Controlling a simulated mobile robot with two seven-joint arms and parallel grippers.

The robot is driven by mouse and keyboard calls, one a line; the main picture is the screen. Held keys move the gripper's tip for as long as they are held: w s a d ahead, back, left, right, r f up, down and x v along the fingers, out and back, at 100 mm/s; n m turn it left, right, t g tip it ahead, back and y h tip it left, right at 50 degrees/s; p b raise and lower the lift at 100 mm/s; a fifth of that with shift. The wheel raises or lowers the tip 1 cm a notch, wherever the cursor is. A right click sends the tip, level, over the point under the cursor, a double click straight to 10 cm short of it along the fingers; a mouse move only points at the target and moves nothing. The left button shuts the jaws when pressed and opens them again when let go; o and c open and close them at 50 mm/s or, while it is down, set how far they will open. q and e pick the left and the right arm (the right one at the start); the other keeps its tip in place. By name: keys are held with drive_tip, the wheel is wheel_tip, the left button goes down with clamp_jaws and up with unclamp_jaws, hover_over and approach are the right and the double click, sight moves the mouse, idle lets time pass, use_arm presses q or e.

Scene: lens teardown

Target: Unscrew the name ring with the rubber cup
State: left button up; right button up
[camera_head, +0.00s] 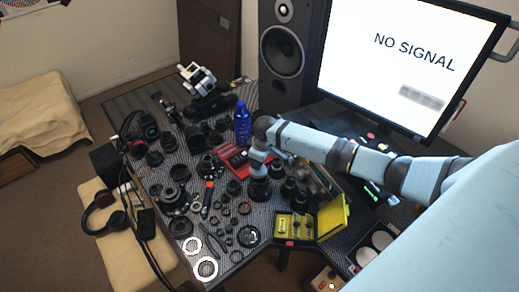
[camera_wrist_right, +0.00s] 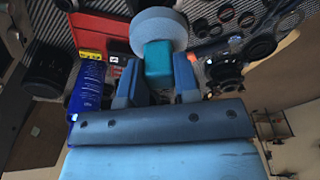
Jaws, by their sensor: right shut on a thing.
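My right gripper (camera_head: 258,158) reaches in from the right and points down over the table. In the right wrist view its two fingers (camera_wrist_right: 158,88) are shut on a teal block (camera_wrist_right: 158,62). A round grey disc (camera_wrist_right: 158,28) sits at the block's far end; together they look like the rubber cup. In the head view a dark lens barrel (camera_head: 259,189) stands right below the gripper. I cannot tell whether the cup touches it. The name ring cannot be made out. My left gripper is not in view.
Many dark lens parts and rings crowd the table. A blue bottle (camera_head: 242,124) stands behind the gripper, near a red case (camera_head: 232,161). An open yellow box (camera_head: 296,226) lies at the front. A monitor (camera_head: 405,60) and speaker (camera_head: 288,45) stand at the back.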

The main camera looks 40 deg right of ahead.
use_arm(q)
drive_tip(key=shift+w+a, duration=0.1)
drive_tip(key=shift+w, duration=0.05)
use_arm(e)
drive_tip(key=shift+s+d+f, duration=0.1)
drive_tip(key=shift+d+f, duration=0.1)
drive_tip(key=shift+f, duration=0.1)
drive_tip(key=shift+f, duration=0.5)
wheel_tip(320, 180, down, 2)
drive_tip(key=shift+f+b, duration=0.1)
drive_tip(key=shift+b, duration=0.55)
drive_tip(key=shift+f, duration=0.15)
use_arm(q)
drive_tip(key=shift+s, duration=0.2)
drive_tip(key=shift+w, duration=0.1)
